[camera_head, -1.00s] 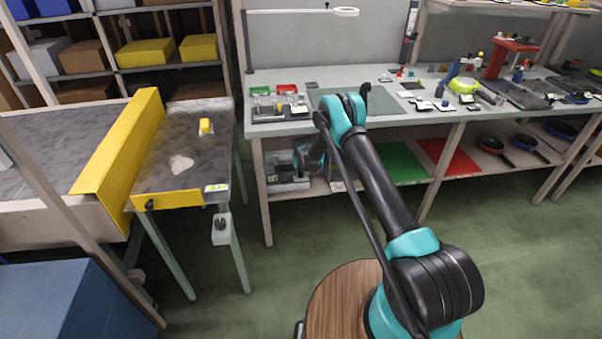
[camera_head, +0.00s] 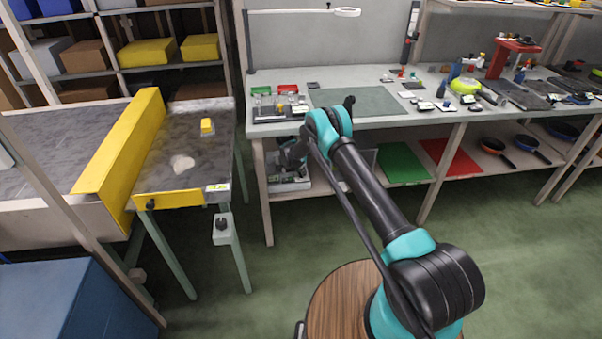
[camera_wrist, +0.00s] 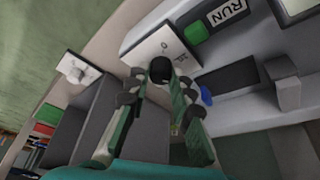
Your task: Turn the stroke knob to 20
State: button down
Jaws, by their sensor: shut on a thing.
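In the wrist view a round black knob (camera_wrist: 161,69) stands on a white dial plate (camera_wrist: 158,43) with small dark marks that I cannot read as numbers. My gripper (camera_wrist: 161,80) has its two fingers closed around this knob, one on each side. The knob's pointer and setting are hidden or too small to tell. In the head view my gripper (camera_head: 291,152) is small and dark, under the workbench front edge, at a pale machine (camera_head: 290,182) on the lower shelf.
Green floor (camera_head: 520,230) is clear at right.

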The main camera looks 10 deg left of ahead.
jog(key=shift+m+g, duration=0.3)
jog(key=shift+m, duration=0.2)
jog(key=c, duration=1.3)
grip_release()
jog(key=shift+c, duration=0.2)
